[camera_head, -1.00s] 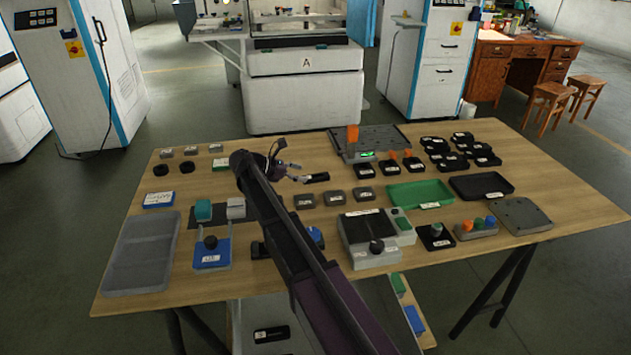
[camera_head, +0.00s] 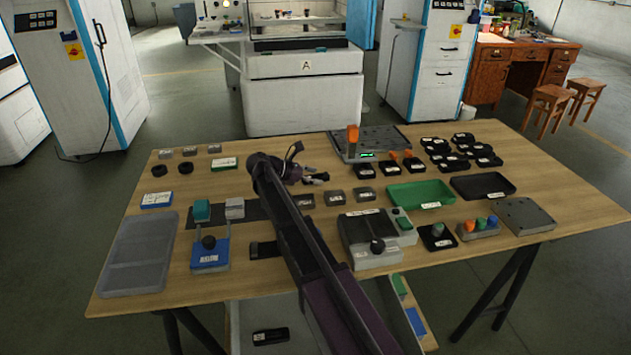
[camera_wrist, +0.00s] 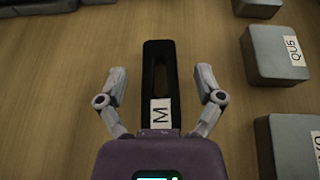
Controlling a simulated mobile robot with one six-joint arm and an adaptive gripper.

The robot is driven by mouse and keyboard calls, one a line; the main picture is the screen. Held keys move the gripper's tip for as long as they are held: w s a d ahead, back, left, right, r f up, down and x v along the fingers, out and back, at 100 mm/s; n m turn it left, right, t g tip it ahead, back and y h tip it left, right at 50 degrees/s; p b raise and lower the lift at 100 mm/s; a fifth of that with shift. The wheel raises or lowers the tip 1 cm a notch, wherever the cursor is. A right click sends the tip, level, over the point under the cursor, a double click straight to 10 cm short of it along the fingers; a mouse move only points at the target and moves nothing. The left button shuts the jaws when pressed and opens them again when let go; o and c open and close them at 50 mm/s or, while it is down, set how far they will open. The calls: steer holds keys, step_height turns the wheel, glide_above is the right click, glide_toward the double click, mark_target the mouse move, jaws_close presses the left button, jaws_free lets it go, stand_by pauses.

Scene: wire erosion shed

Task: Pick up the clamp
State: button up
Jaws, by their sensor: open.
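The clamp appears to be a long black bar with an open slot and a white label "M" (camera_wrist: 155,65) in the wrist view. It lies on the wooden table, pointing away from my gripper (camera_wrist: 160,80). My gripper is open, one finger on each side of the bar, with a gap visible on both sides. In the head view my gripper (camera_head: 316,179) is low over the middle of the table, and the bar is mostly hidden there.
Grey labelled blocks (camera_wrist: 277,55) lie close to the right of the bar; they also show in the head view (camera_head: 334,197). A scale-like device (camera_head: 385,140) stands behind to the right. A green tray (camera_head: 420,194) is farther right. Bare wood lies left of the bar.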

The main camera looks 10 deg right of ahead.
stand_by(0.4)
jaws_close()
steer(key=shift+r, duration=0.15)
step_height(320, 180, up, 3)
steer(key=p, duration=0.3)
steer(key=s, duration=0.5)
steer(key=s+r+p, duration=0.1)
steer(key=s, duration=0.4)
steer(key=s+p, duration=0.1)
steer(key=s, duration=0.5)
steer(key=shift+r, duration=0.35)
steer(key=shift+r, duration=0.15)
